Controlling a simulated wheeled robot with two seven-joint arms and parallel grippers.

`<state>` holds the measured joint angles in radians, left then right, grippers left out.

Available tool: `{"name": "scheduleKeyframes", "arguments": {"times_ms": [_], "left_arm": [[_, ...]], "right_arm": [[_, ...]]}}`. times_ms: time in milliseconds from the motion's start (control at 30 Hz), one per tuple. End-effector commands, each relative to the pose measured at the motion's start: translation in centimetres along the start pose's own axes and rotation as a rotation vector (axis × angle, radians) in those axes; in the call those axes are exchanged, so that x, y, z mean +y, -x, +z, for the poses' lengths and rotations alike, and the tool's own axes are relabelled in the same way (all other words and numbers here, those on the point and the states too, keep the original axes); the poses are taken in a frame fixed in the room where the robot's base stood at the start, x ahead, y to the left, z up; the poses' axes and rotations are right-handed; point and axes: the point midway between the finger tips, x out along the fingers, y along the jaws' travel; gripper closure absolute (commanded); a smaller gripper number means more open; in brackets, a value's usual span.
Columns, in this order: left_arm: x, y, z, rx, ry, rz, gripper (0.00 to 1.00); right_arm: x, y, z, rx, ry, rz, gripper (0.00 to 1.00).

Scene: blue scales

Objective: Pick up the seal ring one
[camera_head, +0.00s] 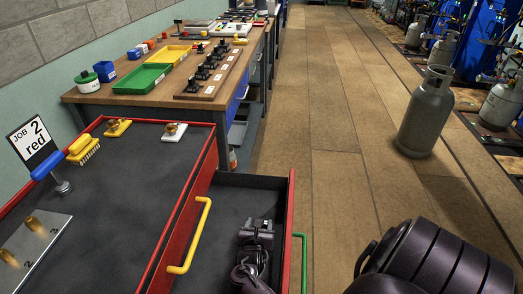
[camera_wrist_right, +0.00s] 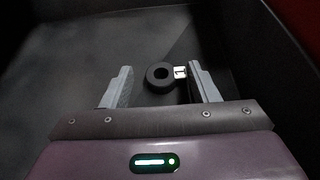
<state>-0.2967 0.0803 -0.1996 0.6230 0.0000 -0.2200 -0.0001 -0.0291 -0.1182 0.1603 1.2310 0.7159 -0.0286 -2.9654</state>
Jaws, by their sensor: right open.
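A black seal ring (camera_wrist_right: 160,87) lies on the dark drawer floor in the right wrist view. A small pale piece (camera_wrist_right: 180,72), perhaps a tag, sits at its right side; any marking is too small to read. My right gripper (camera_wrist_right: 160,72) is open, with one finger on each side of the ring and the pale piece. The right finger is close to the pale piece; contact cannot be told. In the head view my right gripper (camera_head: 257,226) is down inside the open drawer (camera_head: 205,262) and the ring cannot be made out there. My left gripper is not in view.
A gas cylinder (camera_head: 426,115) stands on the floor.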

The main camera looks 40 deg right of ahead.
Motion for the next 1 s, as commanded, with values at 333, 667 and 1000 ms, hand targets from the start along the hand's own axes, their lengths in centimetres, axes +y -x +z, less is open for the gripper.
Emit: {"name": "scheduleKeyframes", "arguments": {"times_ms": [333,667,1000], "left_arm": [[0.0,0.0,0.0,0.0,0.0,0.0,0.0],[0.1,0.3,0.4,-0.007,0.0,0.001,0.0],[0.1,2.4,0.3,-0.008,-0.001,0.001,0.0]], "right_arm": [[0.0,0.1,0.0,0.0,0.0,0.0,0.77],[0.0,0.3,0.6,0.0,0.0,0.0,0.82],[0.0,2.7,6.7,-0.004,0.001,0.002,0.82]]}}
